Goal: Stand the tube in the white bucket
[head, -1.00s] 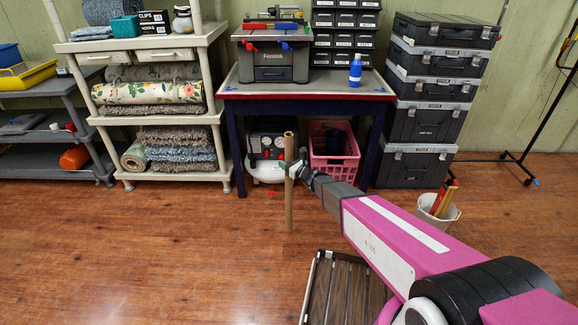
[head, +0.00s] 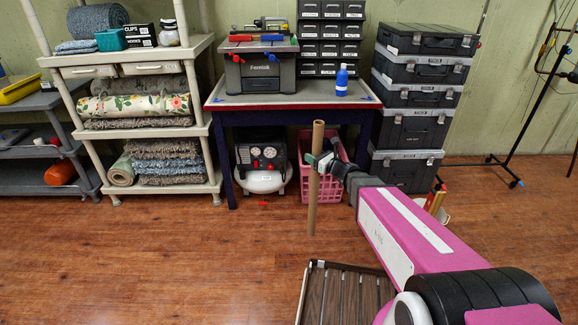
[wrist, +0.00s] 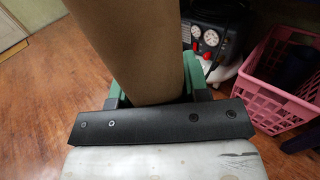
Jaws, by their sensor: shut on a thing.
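The tube (head: 314,190) is a long brown cardboard cylinder, held nearly upright in the head view. My gripper (head: 318,163) is shut on it a little above its middle. In the wrist view the tube (wrist: 135,45) rises between the green fingers of my gripper (wrist: 155,95). The tube's lower end appears to be above the wooden floor, though its exact height is hard to tell. The white bucket (head: 445,215) stands on the floor at the right, mostly hidden behind my pink arm, with long yellow and red things sticking up from it.
A pink crate (head: 335,180) and an air compressor (head: 263,165) sit under the workbench (head: 215,100). Black toolboxes (head: 410,130) are stacked behind the bucket. A slatted brown platform (head: 345,290) lies at the bottom. The floor at left is clear.

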